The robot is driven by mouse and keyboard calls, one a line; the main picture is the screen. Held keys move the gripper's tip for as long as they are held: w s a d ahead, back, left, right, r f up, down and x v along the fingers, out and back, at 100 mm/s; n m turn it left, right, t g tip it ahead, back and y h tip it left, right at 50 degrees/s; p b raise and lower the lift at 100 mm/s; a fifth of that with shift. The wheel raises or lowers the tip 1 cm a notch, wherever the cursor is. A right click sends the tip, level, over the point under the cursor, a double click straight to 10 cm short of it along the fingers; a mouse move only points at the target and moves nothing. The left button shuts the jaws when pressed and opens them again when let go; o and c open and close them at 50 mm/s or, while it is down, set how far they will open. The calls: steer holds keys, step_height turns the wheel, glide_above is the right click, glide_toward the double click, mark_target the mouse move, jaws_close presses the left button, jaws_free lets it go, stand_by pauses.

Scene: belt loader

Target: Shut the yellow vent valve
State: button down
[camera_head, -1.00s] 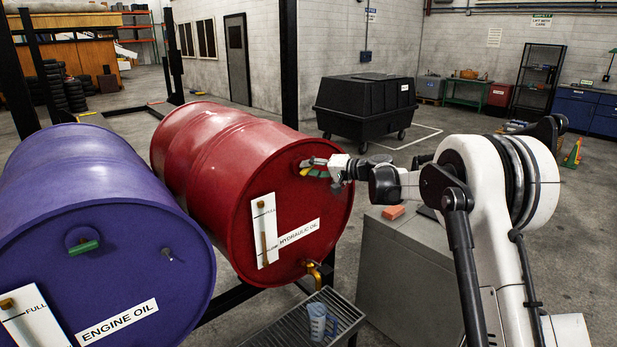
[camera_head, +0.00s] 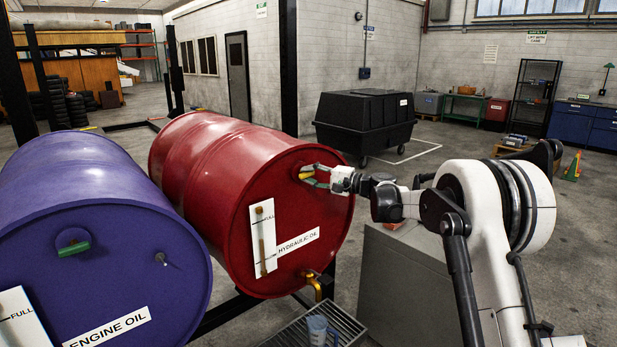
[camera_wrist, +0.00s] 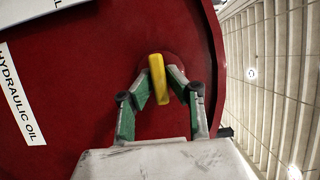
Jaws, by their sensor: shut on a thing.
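The yellow vent valve (camera_head: 306,176) is on the upper right of the red hydraulic oil drum's (camera_head: 218,165) front face. In the wrist view its yellow handle (camera_wrist: 159,82) stands nearly upright, leaning slightly, in front of a round red boss. My gripper (camera_head: 313,175) reaches it from the right. In the wrist view my gripper's green fingers (camera_wrist: 160,80) come in from both sides and are shut on the handle. In the head view the fingers partly hide the valve.
A purple engine oil drum (camera_head: 75,225) with a green handle (camera_head: 74,249) lies at left. Below the red drum are a brass tap (camera_head: 313,284), a grated tray (camera_head: 345,322) and a clear jug (camera_head: 317,328). A grey cabinet (camera_head: 405,285) stands under my arm.

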steer(key=c, duration=1.7)
jaws_free()
steer(key=shift+d, duration=0.1)
steer(key=v, duration=1.2)
